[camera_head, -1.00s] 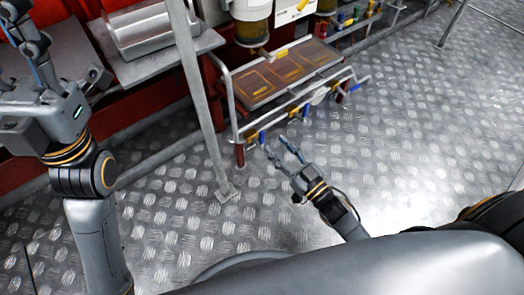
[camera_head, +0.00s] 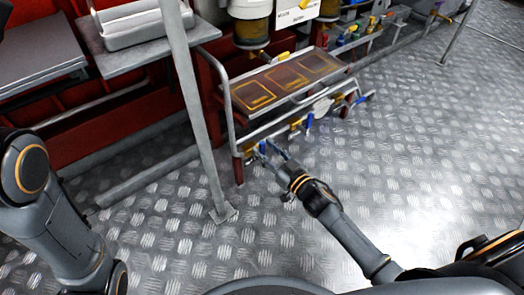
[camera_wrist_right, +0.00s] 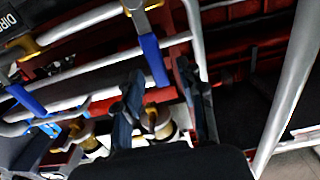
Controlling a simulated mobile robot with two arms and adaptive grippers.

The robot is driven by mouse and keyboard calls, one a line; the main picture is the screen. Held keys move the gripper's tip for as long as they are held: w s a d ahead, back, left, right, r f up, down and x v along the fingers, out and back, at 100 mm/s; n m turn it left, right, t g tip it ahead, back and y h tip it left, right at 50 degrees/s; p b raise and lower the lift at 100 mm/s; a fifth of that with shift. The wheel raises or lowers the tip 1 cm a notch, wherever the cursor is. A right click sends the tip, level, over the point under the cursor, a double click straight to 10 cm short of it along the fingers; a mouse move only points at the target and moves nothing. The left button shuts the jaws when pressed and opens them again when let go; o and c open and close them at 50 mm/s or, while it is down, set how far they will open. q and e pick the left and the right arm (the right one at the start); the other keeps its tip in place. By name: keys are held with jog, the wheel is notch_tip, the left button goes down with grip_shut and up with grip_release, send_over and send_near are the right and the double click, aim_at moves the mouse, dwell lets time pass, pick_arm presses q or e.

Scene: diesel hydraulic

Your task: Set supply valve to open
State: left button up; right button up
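Several valves with blue lever handles sit on the pipes at the front of a low rack. No readable label shows which one is the supply valve. One blue handle (camera_head: 262,147) is at the rack's left end, and another (camera_head: 309,120) is further right. My right gripper (camera_head: 266,156) is at the left-end handle, fingers apart. In the right wrist view a blue lever (camera_wrist_right: 152,60) on a yellow fitting hangs just ahead of the open fingers (camera_wrist_right: 168,105); I cannot tell if they touch it. My left gripper is out of view; only its arm shows at left.
The rack's tray (camera_head: 288,78) has yellow-outlined panels. A grey post (camera_head: 195,100) stands left of it. Amber-bottomed filters (camera_head: 250,32) hang above. A grey bench (camera_head: 140,45) is at the back left. The metal floor (camera_head: 430,150) to the right is clear.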

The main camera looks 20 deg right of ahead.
jog(key=shift+x, duration=1.1)
grip_shut()
